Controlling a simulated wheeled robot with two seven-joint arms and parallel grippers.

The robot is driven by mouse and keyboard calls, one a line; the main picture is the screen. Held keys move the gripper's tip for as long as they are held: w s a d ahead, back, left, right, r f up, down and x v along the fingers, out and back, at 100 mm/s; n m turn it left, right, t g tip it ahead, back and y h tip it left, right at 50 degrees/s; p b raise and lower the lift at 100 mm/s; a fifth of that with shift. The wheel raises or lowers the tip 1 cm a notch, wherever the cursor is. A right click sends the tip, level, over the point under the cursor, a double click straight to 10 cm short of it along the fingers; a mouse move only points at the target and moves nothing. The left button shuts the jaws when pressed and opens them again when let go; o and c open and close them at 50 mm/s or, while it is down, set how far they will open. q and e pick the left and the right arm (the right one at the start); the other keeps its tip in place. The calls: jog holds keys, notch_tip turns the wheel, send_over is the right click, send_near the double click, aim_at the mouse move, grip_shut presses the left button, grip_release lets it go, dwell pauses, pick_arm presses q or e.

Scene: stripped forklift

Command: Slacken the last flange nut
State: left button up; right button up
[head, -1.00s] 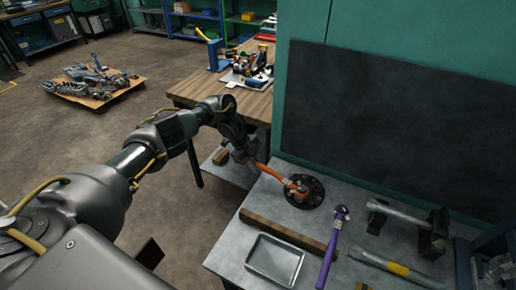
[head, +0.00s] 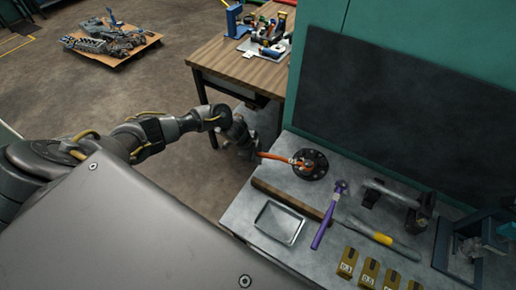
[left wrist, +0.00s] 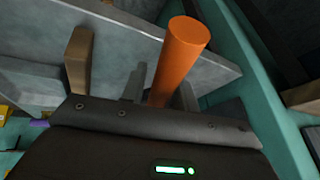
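A black round flange (head: 314,167) lies on the grey bench near the green wall. An orange-handled tool (head: 275,157) reaches from it toward the left, its head over the left part of the flange. The flange nuts are too small to make out. My left gripper (head: 255,152) is shut on the outer end of the orange handle, left of the bench edge. In the left wrist view the orange handle (left wrist: 178,60) stands up between the fingers. My right gripper is in neither view.
A wooden bar (head: 290,197), a metal tray (head: 279,222), a purple hammer (head: 328,216) and a yellow-banded bar (head: 372,233) lie in front of the flange. Several ochre boxes (head: 347,262) stand at the front. A wooden table (head: 240,68) with parts stands behind my arm.

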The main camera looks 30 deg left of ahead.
pick_arm(q)
jog(key=shift+o, duration=1.4)
jog(key=shift+w+a, duration=0.1)
jog(key=shift+r, duration=0.1)
jog(key=shift+a, duration=0.15)
jog(key=b+v, duration=0.1)
jog(key=v, duration=1)
jog(key=shift+b, duration=0.35)
